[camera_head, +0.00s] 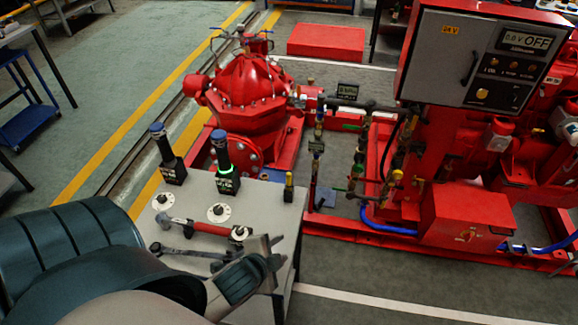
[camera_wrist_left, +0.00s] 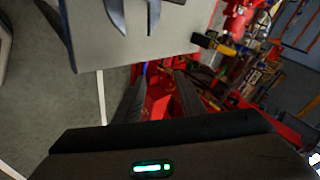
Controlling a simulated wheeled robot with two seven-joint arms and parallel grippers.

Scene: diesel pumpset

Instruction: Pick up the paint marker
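The paint marker is probably the small black-and-yellow upright item (camera_head: 288,187) at the right edge of the grey table (camera_head: 262,204) in the head view. A yellow-and-black item, likely the same one, shows at the table edge in the left wrist view (camera_wrist_left: 213,42). My left gripper (camera_head: 277,251) is over the table's near right corner, nearer to me than the marker and apart from it. In the left wrist view its two dark fingers (camera_wrist_left: 160,88) stand apart with nothing held between them. My right gripper is in neither view.
A red-handled hammer (camera_head: 205,228) and a dark wrench (camera_head: 180,252) lie on the table, beside white discs (camera_head: 219,213). Two black upright tools with blue tops (camera_head: 220,155) stand at the back. The red pumpset (camera_head: 247,82) and control cabinet (camera_head: 435,50) are beyond.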

